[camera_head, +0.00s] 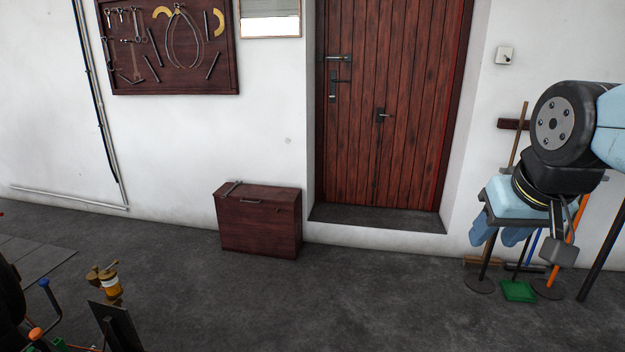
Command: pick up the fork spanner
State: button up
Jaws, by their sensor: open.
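A small grey metal tool, which looks like the fork spanner (232,187), lies on the left part of the lid of a dark red wooden chest (259,228) by the wall. It is small, and its jaw shape is hard to make out. My gripper (562,238) hangs at the right, below my dark arm joints and light blue link. It is open, with nothing seen between its fingers, though they show only partly. It is well to the right of the chest and apart from the tool.
A tool board (190,75) with several hanging tools is on the wall. A plank door (390,110) stands beside the chest. Brooms and a green dustpan (518,291) are behind my gripper. The middle floor is clear.

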aim_at(236, 182)
jog(key=z, duration=0.05)
jog(key=i, duration=1.8)
jog(key=u, duration=2.5)
jog(key=i, duration=1.7)
jog(key=z, duration=1.3)
